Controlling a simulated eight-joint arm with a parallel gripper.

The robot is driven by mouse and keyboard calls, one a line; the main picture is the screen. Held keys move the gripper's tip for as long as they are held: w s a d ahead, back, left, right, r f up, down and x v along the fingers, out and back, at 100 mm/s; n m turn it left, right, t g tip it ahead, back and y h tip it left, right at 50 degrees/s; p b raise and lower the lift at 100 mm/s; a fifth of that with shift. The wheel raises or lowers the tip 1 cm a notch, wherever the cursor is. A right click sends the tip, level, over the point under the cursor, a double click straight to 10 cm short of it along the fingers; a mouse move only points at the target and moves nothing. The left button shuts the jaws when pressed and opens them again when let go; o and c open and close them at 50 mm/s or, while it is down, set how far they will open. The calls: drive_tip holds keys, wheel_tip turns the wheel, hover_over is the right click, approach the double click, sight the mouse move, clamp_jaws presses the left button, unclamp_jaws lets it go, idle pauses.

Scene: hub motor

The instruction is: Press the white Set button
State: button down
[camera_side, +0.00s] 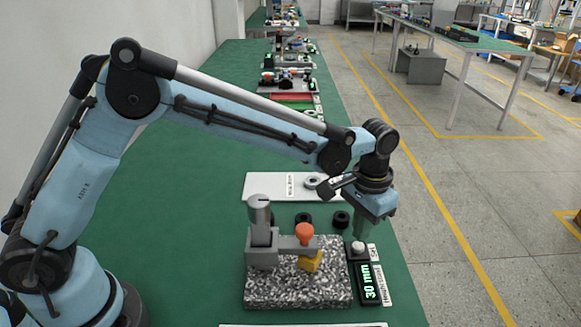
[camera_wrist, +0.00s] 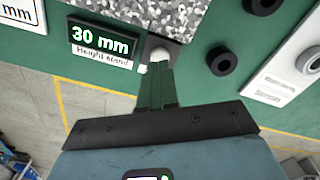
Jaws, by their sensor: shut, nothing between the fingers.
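The white Set button (camera_side: 358,247) is a small round cap on a black housing at the right side of the granite stand. It also shows in the wrist view (camera_wrist: 159,54), partly covered by the fingertips. My gripper (camera_side: 358,234) is shut and empty, pointing down right over the button. In the wrist view, the fingertips (camera_wrist: 157,68) end at the button's near edge. I cannot tell whether they touch it. The black display (camera_side: 370,283) in front of the button reads "30 mm" in green; it also shows in the wrist view (camera_wrist: 102,40).
The speckled granite block (camera_side: 300,290) carries a grey post (camera_side: 261,225), an orange knob (camera_side: 304,233) and a yellow block (camera_side: 310,262). Black rings (camera_side: 341,219) lie behind it. A white plate (camera_side: 270,186) with a grey ring (camera_side: 313,182) is farther back. The green table's right edge is close.

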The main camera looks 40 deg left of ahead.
wheel_tip(320, 180, up, 12)
drive_tip(key=shift+f, duration=0.25)
idle(0.6)
drive_tip(key=s+a+r+n+t, duration=0.1)
drive_tip(key=s+a+r+t, duration=0.15)
drive_tip(key=a, duration=0.35)
drive_tip(key=s+a+r+t, duration=0.1)
drive_tip(key=s+a, duration=0.3)
drive_tip(key=a, duration=0.1)
drive_tip(key=s+a+f+n+t, duration=0.2)
drive_tip(key=s+a+f, duration=0.3)
drive_tip(key=s+a, duration=0.3)
drive_tip(key=shift+s+f+t, duration=0.25)
drive_tip(key=shift+s+t, duration=0.4)
drive_tip(key=shift+t, duration=0.2)
